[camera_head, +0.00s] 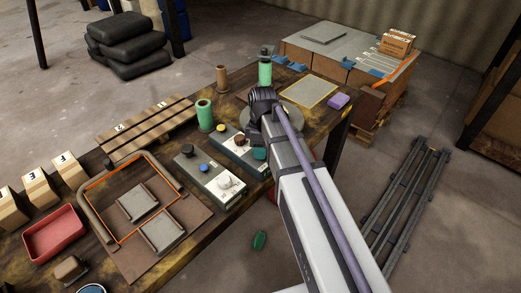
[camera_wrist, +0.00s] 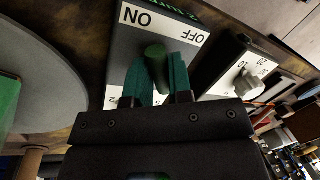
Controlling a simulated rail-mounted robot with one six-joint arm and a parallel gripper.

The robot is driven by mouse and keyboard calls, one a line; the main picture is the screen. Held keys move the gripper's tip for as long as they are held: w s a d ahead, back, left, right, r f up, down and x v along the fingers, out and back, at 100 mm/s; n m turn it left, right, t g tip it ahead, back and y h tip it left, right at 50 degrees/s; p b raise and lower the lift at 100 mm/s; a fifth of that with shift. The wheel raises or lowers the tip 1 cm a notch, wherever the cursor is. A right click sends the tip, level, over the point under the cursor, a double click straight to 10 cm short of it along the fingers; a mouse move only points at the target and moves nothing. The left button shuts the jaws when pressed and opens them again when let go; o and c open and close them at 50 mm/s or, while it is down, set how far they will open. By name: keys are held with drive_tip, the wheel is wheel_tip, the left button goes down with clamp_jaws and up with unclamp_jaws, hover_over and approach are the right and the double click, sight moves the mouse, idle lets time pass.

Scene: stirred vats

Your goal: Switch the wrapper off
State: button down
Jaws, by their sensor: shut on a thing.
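In the wrist view, a grey switch box (camera_wrist: 119,50) has a white plate marked ON at the left and OFF at the right, both upside down. The lever's base is partly hidden by the fingers. In the head view, my arm covers much of the gripper. No wrapper can be made out by name.
Beside the switch box is a second panel with a grey dial (camera_wrist: 249,85). Green cylinders (camera_head: 204,115) stand near. A red tray (camera_head: 54,233) is at left.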

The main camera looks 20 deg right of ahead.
drive_tip(key=m, duration=0.4)
drive_tip(key=shift+m+y, duration=0.3)
drive_tip(key=shift+y, duration=0.1)
drive_tip(key=m+t, duration=0.1)
drive_tip(key=m, duration=0.2)
drive_tip(key=shift+s+d+m, duration=0.1)
drive_tip(key=shift+m, duration=0.2)
drive_tip(key=m, duration=0.3)
drive_tip(key=shift+m+t+y, duration=0.3)
drive_tip(key=shift+t, duration=0.1)
drive_tip(key=shift+m+t, duration=0.3)
drive_tip(key=shift+m, duration=1.6)
drive_tip(key=c, duration=1)
unclamp_jaws()
drive_tip(key=shift+c, duration=0.2)
wheel_tip(320, 180, up, 10)
drive_tip(key=d+p, duration=0.2)
drive_tip(key=p, duration=0.8)
drive_tip(key=shift+s+r+p, duration=0.25)
drive_tip(key=shift+s+p, duration=0.05)
